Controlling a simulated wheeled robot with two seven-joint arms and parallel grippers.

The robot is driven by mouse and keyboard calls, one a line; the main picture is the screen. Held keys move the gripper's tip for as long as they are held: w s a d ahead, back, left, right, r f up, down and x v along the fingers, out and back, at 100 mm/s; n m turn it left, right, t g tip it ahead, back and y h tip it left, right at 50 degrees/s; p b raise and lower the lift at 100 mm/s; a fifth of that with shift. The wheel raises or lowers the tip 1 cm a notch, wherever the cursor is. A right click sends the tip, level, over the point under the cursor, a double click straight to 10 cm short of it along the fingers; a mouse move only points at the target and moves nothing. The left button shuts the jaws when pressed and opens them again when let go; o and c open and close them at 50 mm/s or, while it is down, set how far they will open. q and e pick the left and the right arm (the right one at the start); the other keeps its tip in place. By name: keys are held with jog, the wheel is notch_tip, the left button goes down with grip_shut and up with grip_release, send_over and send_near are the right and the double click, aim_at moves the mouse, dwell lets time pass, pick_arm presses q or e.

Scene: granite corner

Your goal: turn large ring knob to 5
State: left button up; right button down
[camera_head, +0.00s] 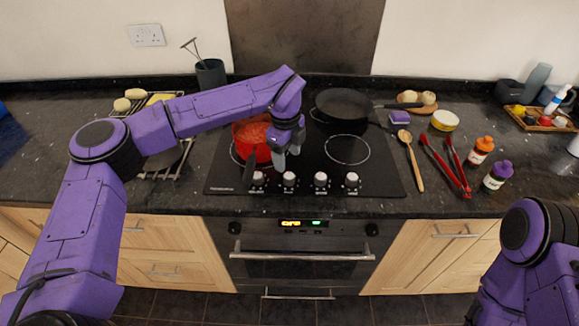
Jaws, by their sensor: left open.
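The black hob (385,176) carries a row of several silver knobs along its front edge: the far-left knob (258,178), the second knob (289,179), the third knob (321,179) and the far-right knob (352,179). Their marks are too small to read, and I cannot tell which one serves the large ring. My left gripper (287,155) is open, pointing down over the hob, above and behind the second knob and apart from it. My right arm is at the lower right, and its gripper does not show.
A red pot (246,133) stands on the hob's left side, partly behind my left gripper. A black frying pan (342,104) sits at the back. An empty ring (347,149) is at front right. A wooden spoon (411,160) and red tongs (444,165) lie to the right.

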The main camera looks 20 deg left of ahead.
aim_at(289, 175)
pick_arm(q)
jog(key=f+p, duration=0.1)
jog(key=f, duration=0.2)
jog(key=f+p, duration=0.1)
jog(key=f, duration=0.2)
jog(key=shift+w+d+f, duration=0.2)
jog(key=shift+f, duration=0.75)
jog(key=shift+a, duration=0.1)
jog(key=c, duration=1)
